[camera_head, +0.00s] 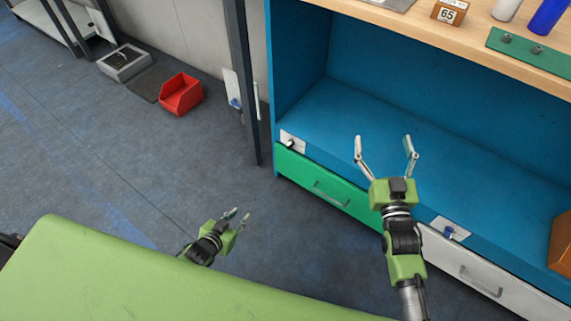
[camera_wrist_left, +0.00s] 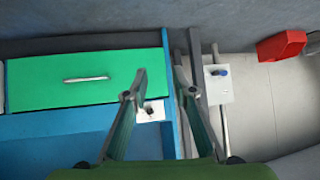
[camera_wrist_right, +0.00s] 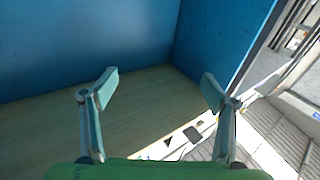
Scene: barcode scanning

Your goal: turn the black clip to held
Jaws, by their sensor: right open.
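A small black clip (camera_head: 290,143) sits on a white plate at the left end of the blue cabinet's front edge, above the green drawer. In the left wrist view the black clip (camera_wrist_left: 149,110) shows on its plate between the fingers, partly close behind the left one. My left gripper (camera_head: 239,215) is open and empty, left of and below the clip in the head view. My right gripper (camera_head: 384,140) is open and empty, in front of the blue shelf and right of the clip. Neither gripper visibly touches the clip. Its exact turn is too small to tell.
A blue clip (camera_head: 449,233) sits on another plate above the white drawer (camera_head: 480,268). The green drawer (camera_head: 330,188) is shut. A dark post (camera_head: 243,90) stands left of the cabinet. A red bin (camera_head: 181,94) is on the floor. The shelf (camera_head: 440,140) is mostly clear.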

